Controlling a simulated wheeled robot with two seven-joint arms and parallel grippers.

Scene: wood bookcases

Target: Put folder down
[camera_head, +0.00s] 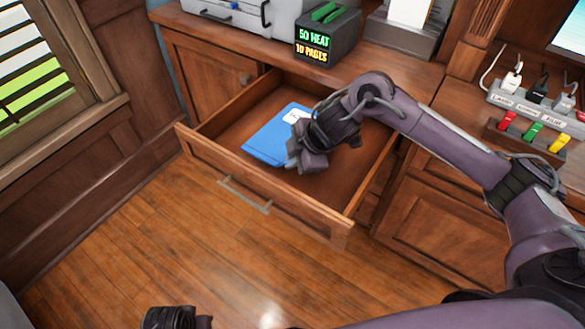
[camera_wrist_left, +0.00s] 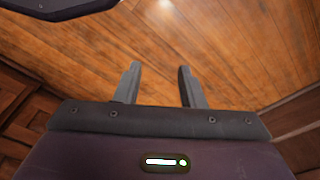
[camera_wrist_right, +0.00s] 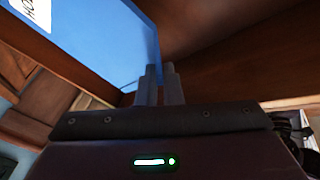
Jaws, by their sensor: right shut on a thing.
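A blue folder (camera_head: 268,143) with a white label is in the open wooden drawer (camera_head: 240,185). In the head view my right gripper (camera_head: 296,160) is over the folder's right side and hides part of it. In the right wrist view the folder (camera_wrist_right: 95,35) fills the upper left. There the right gripper's fingers (camera_wrist_right: 160,75) are close together at the folder's edge, shut on it. I cannot tell whether the folder rests fully on the drawer bottom. My left gripper (camera_wrist_left: 158,75) is open and empty above the wood floor.
A black box (camera_head: 327,38) with a lit display and green top stands on the cabinet top behind the drawer. A power strip (camera_head: 530,105) with plugs and colored switches is at the right. The drawer's front handle (camera_head: 245,195) faces the clear floor. A window is at the left.

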